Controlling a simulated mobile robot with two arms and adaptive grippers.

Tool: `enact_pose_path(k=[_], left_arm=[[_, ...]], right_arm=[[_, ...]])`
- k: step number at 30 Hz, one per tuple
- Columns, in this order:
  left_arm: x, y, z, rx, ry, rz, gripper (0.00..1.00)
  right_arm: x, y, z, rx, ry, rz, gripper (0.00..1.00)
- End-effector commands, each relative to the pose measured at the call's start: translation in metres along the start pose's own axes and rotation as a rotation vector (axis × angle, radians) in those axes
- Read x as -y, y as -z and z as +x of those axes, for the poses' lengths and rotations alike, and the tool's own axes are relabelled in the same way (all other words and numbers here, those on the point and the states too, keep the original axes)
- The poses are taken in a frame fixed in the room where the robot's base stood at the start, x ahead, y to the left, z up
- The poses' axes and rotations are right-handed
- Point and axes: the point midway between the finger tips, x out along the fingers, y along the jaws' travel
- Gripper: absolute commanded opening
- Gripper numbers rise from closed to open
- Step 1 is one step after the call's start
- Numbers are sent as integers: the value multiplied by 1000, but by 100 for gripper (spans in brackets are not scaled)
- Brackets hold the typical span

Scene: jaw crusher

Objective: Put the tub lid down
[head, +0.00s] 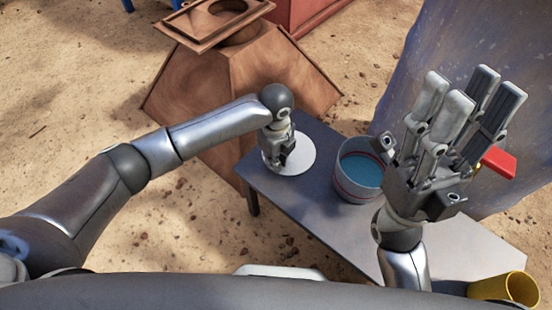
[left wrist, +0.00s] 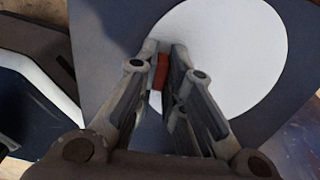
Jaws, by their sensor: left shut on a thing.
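The tub lid (head: 300,158) is a white disc at the far left end of the grey table in the head view. It fills the upper middle of the left wrist view (left wrist: 240,55), flat over the grey surface. My left gripper (head: 283,158) is above the lid, shut on its small red knob (left wrist: 160,72), which shows between the fingers in the wrist view. Whether the lid touches the table cannot be told. The open tub (head: 345,182) with blue contents stands right of the lid. My right gripper (head: 468,105) is raised over the table, fingers spread and open.
The grey table (head: 310,210) has bare room in front of the tub. A yellow cup (head: 505,290) stands at its near right corner. A red object (head: 497,162) shows behind my right gripper. A brown hopper-like block (head: 205,85) stands behind the table.

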Motion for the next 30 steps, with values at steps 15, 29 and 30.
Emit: enact_pose_path(k=[15, 29, 30], left_arm=[[0, 0, 2, 0, 0, 0, 32], [1, 0, -18, -1, 2, 0, 32], [1, 0, -24, -1, 2, 0, 32]], right_arm=[[0, 0, 1, 2, 0, 0, 40], [-1, -13, 8, 75, -1, -6, 40], [-2, -18, 10, 105, -2, -8, 40]])
